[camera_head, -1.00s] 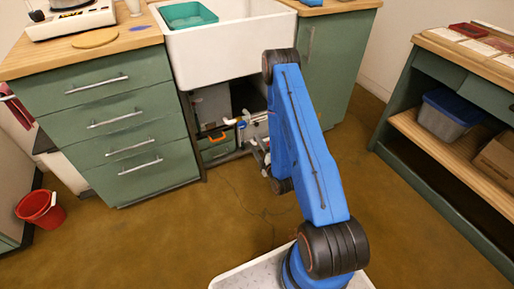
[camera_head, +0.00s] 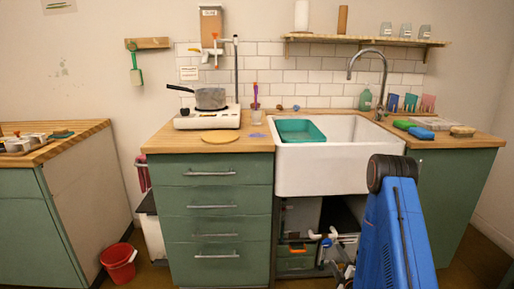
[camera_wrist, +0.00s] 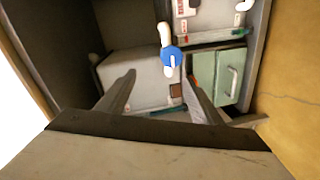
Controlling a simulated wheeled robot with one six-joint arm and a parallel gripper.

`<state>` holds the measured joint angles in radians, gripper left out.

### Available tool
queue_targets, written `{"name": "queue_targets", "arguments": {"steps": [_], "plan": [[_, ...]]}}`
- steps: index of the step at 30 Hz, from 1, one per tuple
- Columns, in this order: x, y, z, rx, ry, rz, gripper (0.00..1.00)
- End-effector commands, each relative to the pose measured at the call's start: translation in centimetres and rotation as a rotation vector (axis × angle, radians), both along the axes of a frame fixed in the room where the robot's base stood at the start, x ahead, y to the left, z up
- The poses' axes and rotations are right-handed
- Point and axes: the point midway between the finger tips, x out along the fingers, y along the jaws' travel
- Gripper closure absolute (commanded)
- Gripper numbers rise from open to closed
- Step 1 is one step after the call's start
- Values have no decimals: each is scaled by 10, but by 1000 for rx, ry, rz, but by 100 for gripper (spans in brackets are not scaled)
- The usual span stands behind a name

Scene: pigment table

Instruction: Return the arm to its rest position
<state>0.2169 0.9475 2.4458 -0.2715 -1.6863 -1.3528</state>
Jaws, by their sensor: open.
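My blue arm (camera_head: 400,240) stands at the lower right of the head view, its black elbow joint in front of the sink's right side. My gripper (camera_wrist: 158,80) shows in the wrist view with its two fingers apart and nothing between them. It points toward the space under the sink, with a white pipe and blue fitting (camera_wrist: 172,56) beyond the fingertips. I cannot tell whether the fingers touch anything there. In the head view the gripper is not clearly visible.
The white sink (camera_head: 325,175) holds a teal tray (camera_head: 300,131). Green drawers (camera_head: 217,225) stand left of the open under-sink space. A hotplate (camera_head: 207,119) with a pot (camera_head: 211,98) is on the counter. A red bucket (camera_head: 118,262) stands on the floor at the left.

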Motion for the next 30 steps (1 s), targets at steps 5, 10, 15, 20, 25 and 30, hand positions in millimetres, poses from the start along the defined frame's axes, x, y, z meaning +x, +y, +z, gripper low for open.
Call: {"name": "queue_targets", "arguments": {"steps": [5,10,15,20,25,30], "plan": [[14,3,34,51,67,-7,40],[21,5,64,103,136,-26,40],[22,9,95,158,203,-51,40],[17,10,124,214,265,-86,40],[7,13,155,273,327,-126,40],[-9,16,186,337,386,-175,40]]}}
